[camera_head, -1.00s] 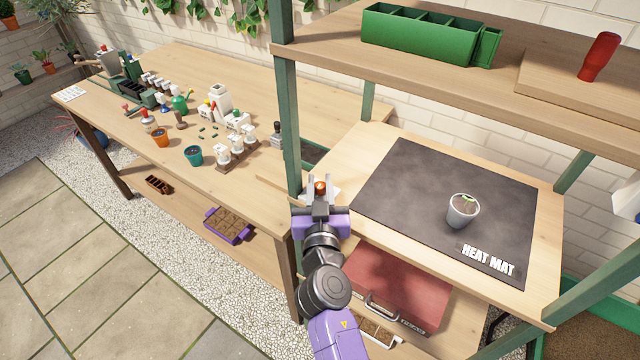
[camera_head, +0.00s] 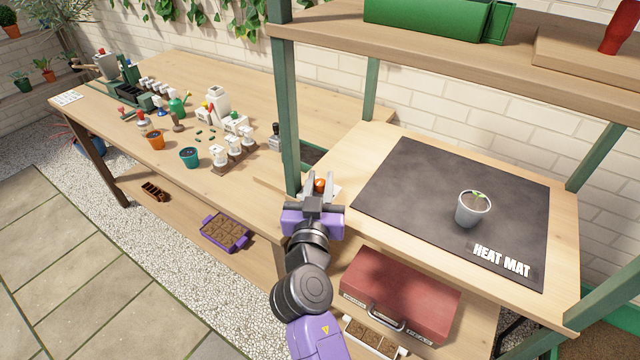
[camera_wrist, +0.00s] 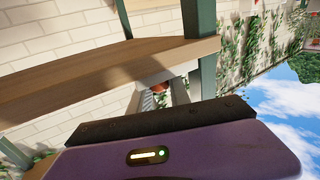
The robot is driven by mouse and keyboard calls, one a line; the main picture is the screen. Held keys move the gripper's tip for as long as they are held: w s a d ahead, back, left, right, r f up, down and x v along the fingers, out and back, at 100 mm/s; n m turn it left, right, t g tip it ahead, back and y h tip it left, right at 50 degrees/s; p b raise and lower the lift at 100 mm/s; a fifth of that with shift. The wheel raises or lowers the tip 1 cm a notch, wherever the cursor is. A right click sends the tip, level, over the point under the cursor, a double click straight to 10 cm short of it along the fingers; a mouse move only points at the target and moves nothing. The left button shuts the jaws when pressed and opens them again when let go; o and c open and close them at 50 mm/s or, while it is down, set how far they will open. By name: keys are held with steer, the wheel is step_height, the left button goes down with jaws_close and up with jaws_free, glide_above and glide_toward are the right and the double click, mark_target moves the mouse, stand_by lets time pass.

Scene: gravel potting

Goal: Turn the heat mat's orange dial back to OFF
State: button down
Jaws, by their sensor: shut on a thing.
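The orange dial (camera_head: 320,184) sits on a small pale control plate at the left end of the heat mat's shelf. My gripper (camera_head: 319,183) is shut on the dial, one finger on each side of it. In the wrist view the dial (camera_wrist: 160,87) shows as a small orange-brown patch, mostly hidden behind my gripper body. The dial's pointer and the OFF marking cannot be made out. The dark heat mat (camera_head: 400,190) lies flat to the right, with a grey pot (camera_head: 472,212) holding a seedling on it.
A green shelf post (camera_head: 288,120) stands close to the left of my gripper. An upper shelf (camera_head: 450,60) with a green planter (camera_head: 430,20) hangs above. A red box (camera_head: 400,295) sits below. The workbench (camera_head: 200,80) at left holds pots and tools.

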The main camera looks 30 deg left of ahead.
mark_target(319, 187)
steer(key=shift+r, duration=0.1)
steer(key=c, duration=1.5)
jaws_free()
steer(key=b+v, duration=0.1)
steer(key=v, duration=0.6)
steer(key=shift+s+d, duration=0.15)
steer(key=shift+s, duration=0.3)
